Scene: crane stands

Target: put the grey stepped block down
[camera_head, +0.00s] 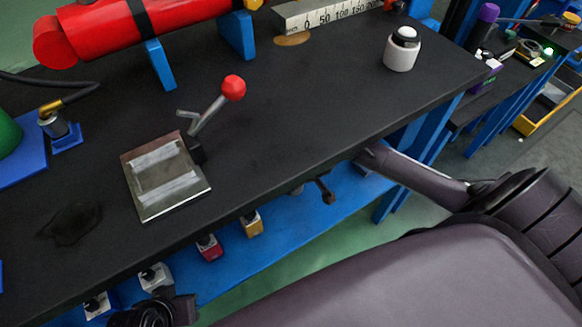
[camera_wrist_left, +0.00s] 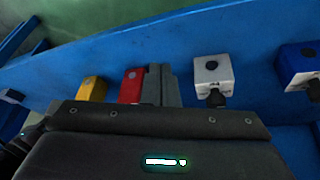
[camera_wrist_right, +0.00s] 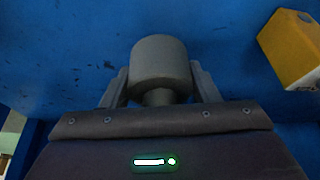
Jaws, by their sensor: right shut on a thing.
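The grey stepped block (camera_wrist_right: 160,65), a wide round part above a narrower neck, shows in the right wrist view. My right gripper (camera_wrist_right: 161,92) is shut on it, with one finger on each side. The blue shelf lies behind it; I cannot tell whether the block touches the shelf. In the head view the bench top's edge hides most of this gripper and the block. My left gripper (camera_wrist_left: 161,85) has its fingers together and empty, over the shelf near a red block (camera_wrist_left: 131,86) and a white block (camera_wrist_left: 212,72).
On the blue shelf (camera_head: 285,245) a yellow block (camera_head: 252,223) stands nearest the right gripper, also in its wrist view (camera_wrist_right: 290,48). The black bench top (camera_head: 290,130) overhangs the shelf. It carries a metal plate (camera_head: 145,213), a red-knobbed lever (camera_head: 233,88) and a white pot (camera_head: 402,55).

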